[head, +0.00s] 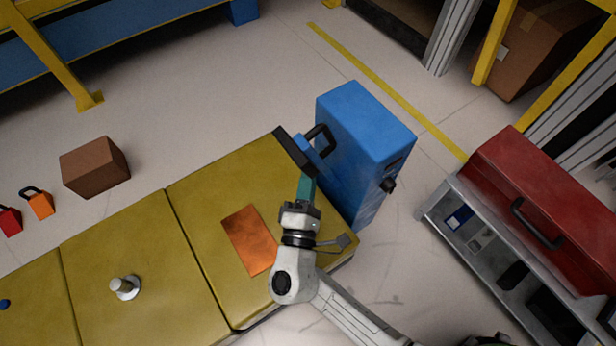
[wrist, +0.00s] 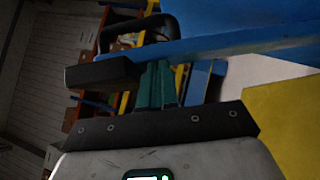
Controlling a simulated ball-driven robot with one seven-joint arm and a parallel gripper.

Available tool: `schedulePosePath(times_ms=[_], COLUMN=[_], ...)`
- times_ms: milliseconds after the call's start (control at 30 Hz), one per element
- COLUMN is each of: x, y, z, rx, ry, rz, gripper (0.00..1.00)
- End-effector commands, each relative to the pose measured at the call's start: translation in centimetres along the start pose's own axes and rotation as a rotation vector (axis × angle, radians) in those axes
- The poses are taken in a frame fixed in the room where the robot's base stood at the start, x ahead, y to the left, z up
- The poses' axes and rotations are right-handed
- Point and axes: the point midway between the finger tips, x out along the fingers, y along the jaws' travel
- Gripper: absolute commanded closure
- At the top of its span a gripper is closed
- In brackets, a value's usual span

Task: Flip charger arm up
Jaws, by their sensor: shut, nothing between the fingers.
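The blue charger box (head: 362,140) stands on the floor at the right end of the yellow module. Its charger arm is a blue bar with a black end bar (head: 293,150), reaching out to the left over the module's edge. A black loop handle (head: 320,137) rises near it. In the wrist view the blue charger arm (wrist: 220,47) crosses from right to left and ends in a black block (wrist: 100,72). My gripper (head: 309,174) is shut and empty, with teal fingers (wrist: 157,82) just below the arm. The fingertips meet the arm's lower edge; I cannot tell whether they touch.
The yellow module (head: 195,220) carries a copper plate (head: 249,238) and a metal knob (head: 124,288). A red toolbox (head: 550,200) sits on a grey cart (head: 432,215) at right. A brown box (head: 95,167) lies on the left floor. Floor behind the module is mostly clear.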

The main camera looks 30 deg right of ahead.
Motion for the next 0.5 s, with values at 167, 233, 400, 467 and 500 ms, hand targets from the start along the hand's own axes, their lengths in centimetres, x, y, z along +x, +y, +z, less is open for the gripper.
schedulePosePath(times_ms=[167,233,400,467,500], x=[0.8,1.3,2.2,2.3,2.3], y=[0.6,0.7,0.5,0.4,0.4], z=[0.8,1.3,2.2,2.3,2.3], rx=[0.034,0.059,0.101,0.106,0.107], ry=[0.002,0.002,0.0,-0.002,-0.003], rz=[-0.033,-0.056,-0.099,-0.104,-0.104], gripper=[1.0,1.0,1.0,1.0,1.0])
